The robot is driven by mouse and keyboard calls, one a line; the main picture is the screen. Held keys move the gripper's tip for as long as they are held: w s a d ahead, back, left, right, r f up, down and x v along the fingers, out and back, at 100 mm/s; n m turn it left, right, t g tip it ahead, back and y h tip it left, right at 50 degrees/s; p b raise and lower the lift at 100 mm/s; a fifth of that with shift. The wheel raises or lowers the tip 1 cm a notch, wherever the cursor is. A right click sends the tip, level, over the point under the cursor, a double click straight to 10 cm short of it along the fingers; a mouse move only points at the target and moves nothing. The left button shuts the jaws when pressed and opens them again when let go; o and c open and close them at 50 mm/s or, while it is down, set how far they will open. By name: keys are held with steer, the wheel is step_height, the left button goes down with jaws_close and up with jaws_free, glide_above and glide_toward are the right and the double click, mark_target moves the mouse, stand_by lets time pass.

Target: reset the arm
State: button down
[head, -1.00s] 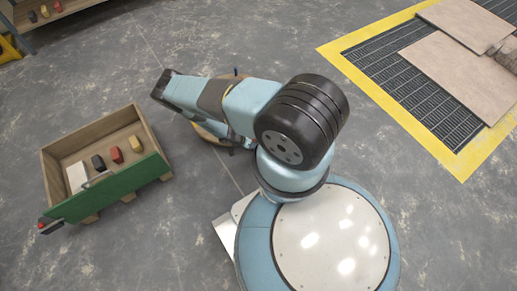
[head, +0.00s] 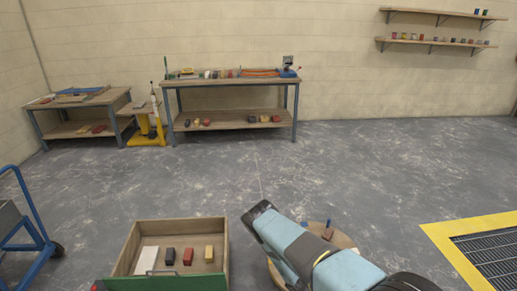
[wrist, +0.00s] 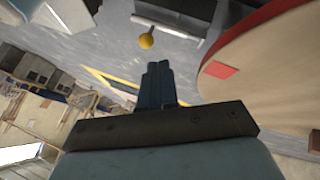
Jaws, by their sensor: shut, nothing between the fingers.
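My gripper (wrist: 159,82) shows in the wrist view with its two dark fingers together and nothing between them. A round wooden top with a red edge (wrist: 268,85) lies to the right of the fingers, apart from them. A small yellow ball-shaped thing (wrist: 146,41) shows beyond the fingertips. In the head view my blue arm is folded at the bottom centre, in front of a round wooden top (head: 343,240) that it partly hides. My fingertips cannot be made out in the head view.
A wooden box with a green front (head: 180,225) stands left of my arm, holding several small blocks. Workbenches (head: 232,120) line the back wall. A blue cart (head: 35,235) is at left, a yellow-edged grating (head: 480,245) at right. The middle floor is clear.

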steer(key=w+a+r+n+t+y, duration=0.1)
steer(key=w+a+r, duration=0.3)
steer(key=w+r, duration=0.65)
steer(key=w+a+r+y, duration=0.1)
steer(key=w+a+r, duration=0.4)
steer(key=r, duration=1)
steer(key=w+a+r+n+t+y, duration=0.1)
steer(key=w+r+n, duration=0.1)
steer(key=r, duration=1.4)
steer(key=w+a+r+n+t+y, duration=0.1)
steer(key=w+r+y, duration=0.15)
steer(key=r, duration=1.35)
steer(key=s+r+n+t, duration=0.1)
steer(key=s+r+n, duration=0.1)
steer(key=s+r, duration=0.8)
steer(key=s+r+n+t, duration=0.2)
steer(key=s+r+n, duration=0.1)
steer(key=r, duration=1.4)
steer(key=s+r+n+t+y, duration=0.1)
steer(key=s+r, duration=0.4)
steer(key=s, duration=0.6)
steer(key=s+r+n+t, duration=0.1)
steer(key=s+r+n, duration=0.3)
steer(key=s, duration=0.8)
steer(key=shift+s+a+r+t+y, duration=0.25)
steer(key=shift+r+t+y, duration=0.1)
steer(key=shift+r+t, duration=0.1)
